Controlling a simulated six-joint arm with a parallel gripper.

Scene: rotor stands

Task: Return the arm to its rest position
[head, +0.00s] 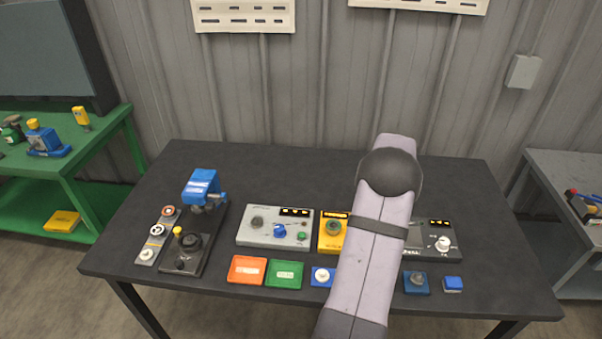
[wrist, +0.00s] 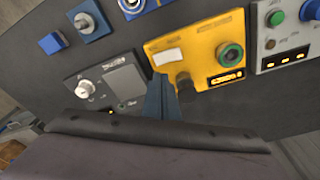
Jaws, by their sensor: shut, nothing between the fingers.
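My arm reaches from the bottom edge up over the right half of the dark table (head: 135,225) in the head view. Its links hide my gripper there. In the wrist view my gripper (wrist: 161,96) shows as a dark blue shape with its fingers together and nothing between them. It appears over or in front of the gap between the yellow control box (wrist: 200,55) and the black device with a screen (wrist: 105,82). I cannot tell its height above the table.
The grey control box (head: 275,227), orange tray (head: 247,270), green tray (head: 285,274) and blue clamp stand (head: 201,187) sit left of my arm. Blue button boxes (head: 416,283) lie at the right. A green bench (head: 75,165) and grey bench (head: 565,180) flank the table.

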